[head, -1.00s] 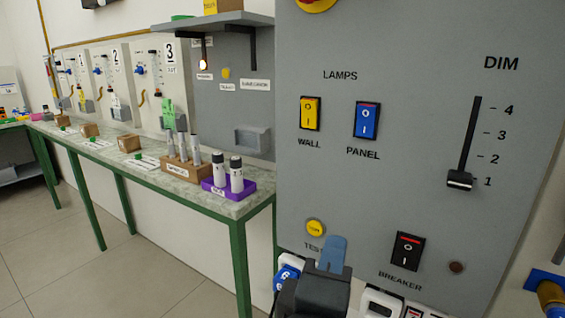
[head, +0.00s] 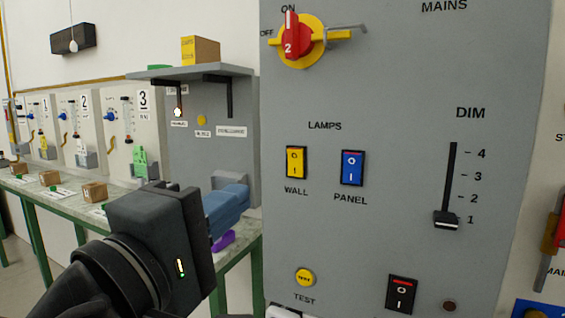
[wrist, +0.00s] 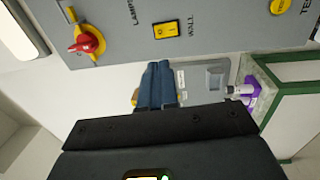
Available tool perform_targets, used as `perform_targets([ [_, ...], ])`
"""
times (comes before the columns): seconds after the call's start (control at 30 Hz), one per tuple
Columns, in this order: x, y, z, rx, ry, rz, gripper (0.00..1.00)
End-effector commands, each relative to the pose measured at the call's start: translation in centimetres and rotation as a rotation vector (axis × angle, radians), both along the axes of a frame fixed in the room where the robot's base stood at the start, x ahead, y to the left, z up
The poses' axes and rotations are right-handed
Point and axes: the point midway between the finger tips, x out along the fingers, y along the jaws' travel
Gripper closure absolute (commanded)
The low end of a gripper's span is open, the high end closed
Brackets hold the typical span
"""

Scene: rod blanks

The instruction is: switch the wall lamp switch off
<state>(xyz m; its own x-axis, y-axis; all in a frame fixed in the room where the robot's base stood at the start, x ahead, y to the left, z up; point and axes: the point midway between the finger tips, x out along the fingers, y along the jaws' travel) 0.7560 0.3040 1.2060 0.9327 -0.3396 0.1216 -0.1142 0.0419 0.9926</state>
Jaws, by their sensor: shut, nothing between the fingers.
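The wall lamp switch is a yellow rocker (head: 296,162) in a black frame, marked O above I, with WALL under it, on the grey panel. I cannot tell surely which half is pressed in. It also shows in the wrist view (wrist: 166,30). My gripper (head: 238,203) has blue fingers, held together with nothing between them. In the head view it is left of the panel and lower than the switch. In the wrist view the fingertips (wrist: 158,66) point toward the panel just short of the switch in the picture, apart from it.
The blue PANEL rocker (head: 352,168) sits right of the switch. The panel also bears a dimmer slider (head: 446,219), a yellow TEST button (head: 305,277), a black BREAKER rocker (head: 401,294) and a red MAINS rotary handle (head: 291,36) sticking out above. A bench and shelf (head: 190,72) stand to the left.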

Motion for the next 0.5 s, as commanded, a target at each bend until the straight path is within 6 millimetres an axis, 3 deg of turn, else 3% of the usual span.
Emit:
perform_targets([
  [0.27, 1.9, -0.7, 0.3, 0.000, 0.001, -0.002, 1.00],
  [0.5, 6.2, -2.3, 1.0, 0.000, 0.000, -0.002, 1.00],
])
